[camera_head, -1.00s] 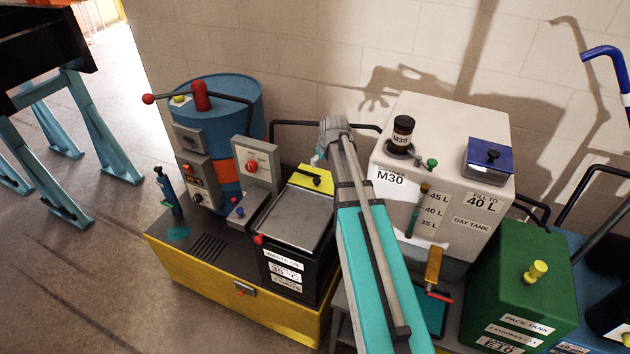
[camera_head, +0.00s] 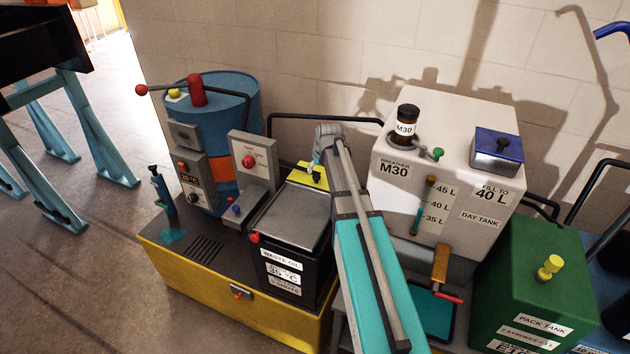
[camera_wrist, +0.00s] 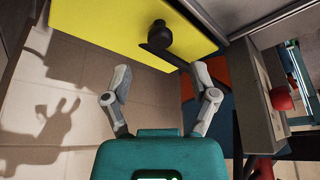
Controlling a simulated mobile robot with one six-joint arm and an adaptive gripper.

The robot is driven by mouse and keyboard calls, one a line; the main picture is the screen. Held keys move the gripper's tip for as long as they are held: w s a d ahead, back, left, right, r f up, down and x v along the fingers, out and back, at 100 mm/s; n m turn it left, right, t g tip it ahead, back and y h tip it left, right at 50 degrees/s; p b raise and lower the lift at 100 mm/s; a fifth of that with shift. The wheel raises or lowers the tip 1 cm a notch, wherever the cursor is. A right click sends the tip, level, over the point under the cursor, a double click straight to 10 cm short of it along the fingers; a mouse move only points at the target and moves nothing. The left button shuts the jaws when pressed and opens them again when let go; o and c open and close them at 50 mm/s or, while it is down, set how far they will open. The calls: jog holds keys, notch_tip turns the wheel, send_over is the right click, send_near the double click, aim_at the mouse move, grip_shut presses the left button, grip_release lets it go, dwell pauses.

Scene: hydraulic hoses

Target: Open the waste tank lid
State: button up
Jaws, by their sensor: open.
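The waste oil tank (camera_head: 288,272) is a black box with white labels and a grey sloped top (camera_head: 292,219). A yellow panel (camera_head: 298,179) with a black knob (camera_head: 317,177) lies at the back of that top and looks closed. In the wrist view the yellow panel (camera_wrist: 100,28) fills the upper part, with the knob (camera_wrist: 160,36) and a dark bar beside it. My gripper (camera_wrist: 160,88) is open and empty, its two fingers apart below the knob and not around it. In the head view my gripper (camera_head: 318,160) is beside the knob, partly hidden.
A blue drum (camera_head: 228,115) and a grey switch box (camera_head: 251,160) stand left of the tank. The white day tank (camera_head: 440,200) stands close on the right of my arm, with a green pack tank (camera_head: 535,285) beyond. A black rail (camera_head: 330,117) runs behind, before the wall.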

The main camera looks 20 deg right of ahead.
aim_at(316, 176)
jog(key=shift+b+x, duration=2.2)
jog(key=shift+x, duration=0.5)
grip_shut()
jog(key=shift+a, duration=0.1)
